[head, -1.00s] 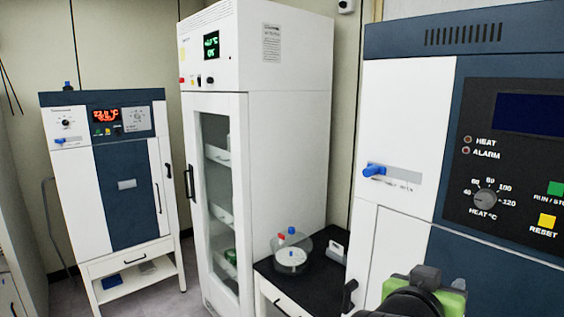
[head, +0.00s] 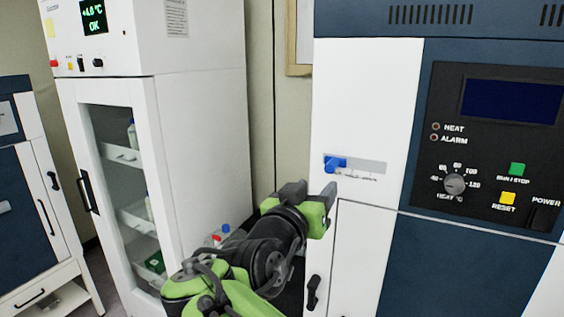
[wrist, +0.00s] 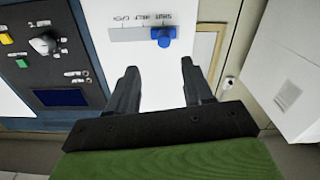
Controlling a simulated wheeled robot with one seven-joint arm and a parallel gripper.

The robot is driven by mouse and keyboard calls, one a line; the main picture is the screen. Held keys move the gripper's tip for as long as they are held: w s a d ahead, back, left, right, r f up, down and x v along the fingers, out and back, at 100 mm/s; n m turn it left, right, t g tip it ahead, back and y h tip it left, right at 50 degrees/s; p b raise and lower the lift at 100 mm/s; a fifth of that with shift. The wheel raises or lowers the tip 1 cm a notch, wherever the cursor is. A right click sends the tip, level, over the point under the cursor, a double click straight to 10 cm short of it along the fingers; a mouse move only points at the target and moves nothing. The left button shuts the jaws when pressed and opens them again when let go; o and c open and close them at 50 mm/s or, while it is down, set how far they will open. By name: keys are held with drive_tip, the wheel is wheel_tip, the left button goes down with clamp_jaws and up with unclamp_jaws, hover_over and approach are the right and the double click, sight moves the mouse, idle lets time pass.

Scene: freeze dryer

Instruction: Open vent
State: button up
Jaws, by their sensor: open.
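The vent control is a blue knob (head: 335,163) at the left end of a grey label strip (head: 365,167) on the white front panel of the dryer cabinet at the right. In the wrist view the blue knob (wrist: 164,37) sits ahead of the fingers, at the strip's end by the word SHUT. My gripper (head: 308,192) is open and empty, just below and left of the knob in the head view. In the wrist view my gripper (wrist: 160,85) has its two fingers spread, with the knob beyond them and apart from them.
The dark control panel (head: 490,150) with a heat dial and buttons is right of the strip. A black door handle (head: 313,292) is below. A tall white glass-door cabinet (head: 200,130) stands left. A clear vessel with blue and red caps (head: 222,234) sits behind my arm.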

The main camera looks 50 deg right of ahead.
sight(329, 169)
drive_tip(key=d+p, duration=0.1)
drive_tip(key=d, duration=0.2)
drive_tip(key=w+d+p, duration=0.1)
drive_tip(key=d, duration=0.3)
drive_tip(key=w+d+p, duration=0.1)
drive_tip(key=d, duration=0.3)
drive_tip(key=shift+w+d+r+p, duration=0.15)
drive_tip(key=shift+p, duration=0.25)
drive_tip(key=shift+w+d, duration=0.2)
drive_tip(key=shift+d, duration=0.1)
drive_tip(key=shift+a, duration=0.1)
drive_tip(key=shift+c, duration=0.2)
clamp_jaws()
